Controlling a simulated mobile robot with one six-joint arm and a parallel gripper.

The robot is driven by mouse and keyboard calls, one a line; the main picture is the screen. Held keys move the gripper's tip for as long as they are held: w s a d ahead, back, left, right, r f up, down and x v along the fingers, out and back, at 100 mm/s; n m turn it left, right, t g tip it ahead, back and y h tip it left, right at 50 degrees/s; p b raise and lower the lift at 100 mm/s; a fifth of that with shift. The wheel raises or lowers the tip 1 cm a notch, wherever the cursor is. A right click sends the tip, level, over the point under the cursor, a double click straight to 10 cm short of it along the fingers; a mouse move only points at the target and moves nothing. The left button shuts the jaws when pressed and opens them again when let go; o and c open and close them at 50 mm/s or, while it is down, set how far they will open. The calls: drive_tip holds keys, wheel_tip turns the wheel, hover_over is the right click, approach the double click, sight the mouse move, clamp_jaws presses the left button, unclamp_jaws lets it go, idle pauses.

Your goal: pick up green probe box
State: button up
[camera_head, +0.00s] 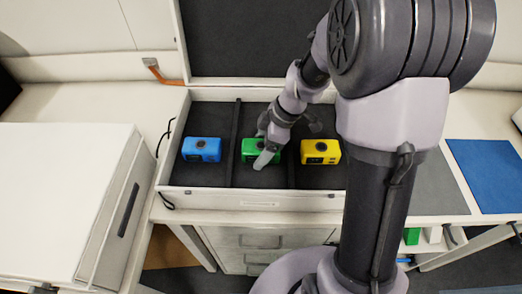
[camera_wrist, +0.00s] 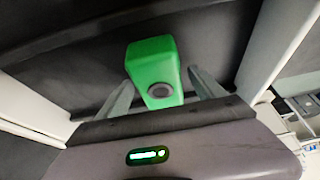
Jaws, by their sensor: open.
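The green probe box (camera_head: 248,147) sits in the middle compartment of the open white case, partly hidden by my gripper in the head view. In the wrist view the green probe box (camera_wrist: 152,62) lies ahead, with its dark round knob facing the camera. My gripper (camera_wrist: 160,85) is open, with one finger on the left and one on the right of the box's near end. I cannot tell whether either finger touches it. In the head view my gripper (camera_head: 268,145) reaches down over the box from the right.
A blue box (camera_head: 201,150) is in the left compartment and a yellow box (camera_head: 321,152) in the right one. Dark dividers and the case's white walls (camera_head: 250,200) surround them. The raised lid stands behind. A white cabinet (camera_head: 60,190) is at left; a blue mat (camera_head: 485,175) lies right.

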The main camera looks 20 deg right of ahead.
drive_tip(key=shift+c, duration=0.2)
idle(0.3)
clamp_jaws()
